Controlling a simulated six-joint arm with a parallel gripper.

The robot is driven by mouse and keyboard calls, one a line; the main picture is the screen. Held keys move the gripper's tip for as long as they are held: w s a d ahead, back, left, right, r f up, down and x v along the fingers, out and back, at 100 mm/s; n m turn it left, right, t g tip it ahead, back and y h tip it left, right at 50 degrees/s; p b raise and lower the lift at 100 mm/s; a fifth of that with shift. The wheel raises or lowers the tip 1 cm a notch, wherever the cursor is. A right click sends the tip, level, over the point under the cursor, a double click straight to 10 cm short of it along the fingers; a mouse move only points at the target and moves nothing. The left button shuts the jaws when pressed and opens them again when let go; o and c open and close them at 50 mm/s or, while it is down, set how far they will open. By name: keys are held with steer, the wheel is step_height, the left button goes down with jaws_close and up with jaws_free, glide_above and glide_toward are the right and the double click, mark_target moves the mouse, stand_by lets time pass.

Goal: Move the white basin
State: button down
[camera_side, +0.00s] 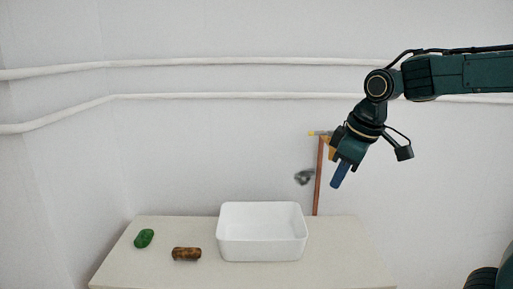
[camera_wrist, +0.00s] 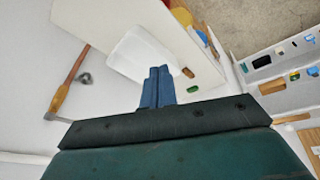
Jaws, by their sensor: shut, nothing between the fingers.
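In the wrist view the basin (camera_wrist: 132,56) is partly hidden behind my fingers. My gripper (camera_side: 338,182) hangs in the air above and to the right of the basin, well apart from it. Its blue fingers (camera_wrist: 158,72) are shut together with nothing between them.
A green object (camera_side: 144,238) and a brown cylinder (camera_side: 187,254) lie on the table (camera_side: 345,262) left of the basin. Two white pipes run along the wall. The table right of the basin is clear.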

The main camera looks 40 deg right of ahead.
mark_target(298, 221)
steer(key=w+d+f+n+g, duration=0.2)
steer(key=w+d+f+n, duration=0.1)
steer(key=w+d+f, duration=0.4)
steer(key=w+d+f+n+g, duration=0.1)
steer(key=w+d+f+n, duration=0.2)
steer(key=w+f, duration=1)
steer(key=w+d, duration=0.3)
steer(key=shift+w+d+g, duration=0.35)
steer(key=shift+g, duration=0.05)
steer(key=shift+f, duration=0.15)
step_height(298, 221, down, 10)
steer(key=shift+f, duration=0.1)
steer(key=shift+s+d+r, duration=0.2)
steer(key=shift+s+d, duration=1.2)
steer(key=shift+s, duration=0.05)
